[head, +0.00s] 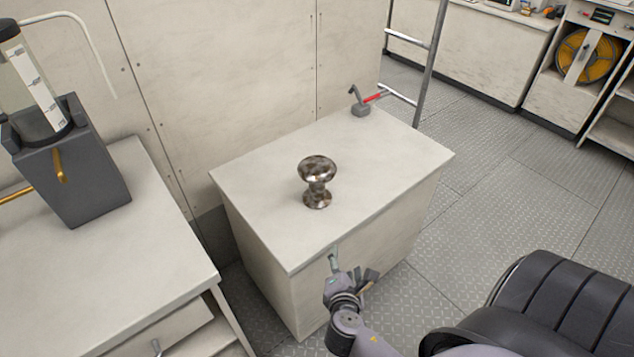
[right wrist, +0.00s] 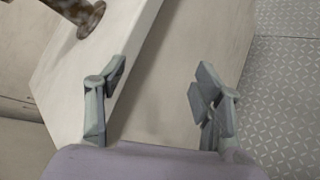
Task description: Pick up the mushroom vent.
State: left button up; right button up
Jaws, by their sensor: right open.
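The mushroom vent (head: 317,181) is a mottled brown and silver metal piece with a domed cap, a narrow neck and a flared base. It stands upright on the white top of a box-shaped cabinet (head: 260,220). Its lower part shows at the top left of the right wrist view (right wrist: 90,22); the cap is cut off there. My right gripper (head: 352,266) is by the cabinet's front edge, on the near side of the vent and apart from it. In the right wrist view its fingers (right wrist: 165,85) are spread with nothing between them. My left gripper is not in view.
A red-handled tool with a grey head (head: 362,107) lies at the cabinet top's back corner. A ladder (head: 430,60) stands behind it. A counter (head: 90,250) with a grey holder (head: 85,180) is at left. A black padded seat (head: 550,310) is at lower right.

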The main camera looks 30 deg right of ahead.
notch_tip(320, 180, up, 4)
jog(key=w+n+t+h, duration=0.1)
jog(key=w+n+t, duration=0.1)
jog(key=n, duration=0.2)
jog(key=n+t, duration=0.4)
jog(key=n, duration=0.4)
send_near(318, 186)
jog(key=b+x, duration=0.1)
jog(key=x, duration=0.5)
jog(key=shift+w+r, duration=0.1)
jog(key=shift+w, duration=0.05)
jog(key=shift+b+x, duration=0.6)
jog(key=shift+x, duration=2.4)
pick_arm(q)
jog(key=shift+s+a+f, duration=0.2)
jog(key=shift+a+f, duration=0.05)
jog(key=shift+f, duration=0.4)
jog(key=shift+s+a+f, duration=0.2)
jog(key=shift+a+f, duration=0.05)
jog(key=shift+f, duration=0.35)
pick_arm(e)
jog(key=shift+c, duration=0.2)
grip_shut()
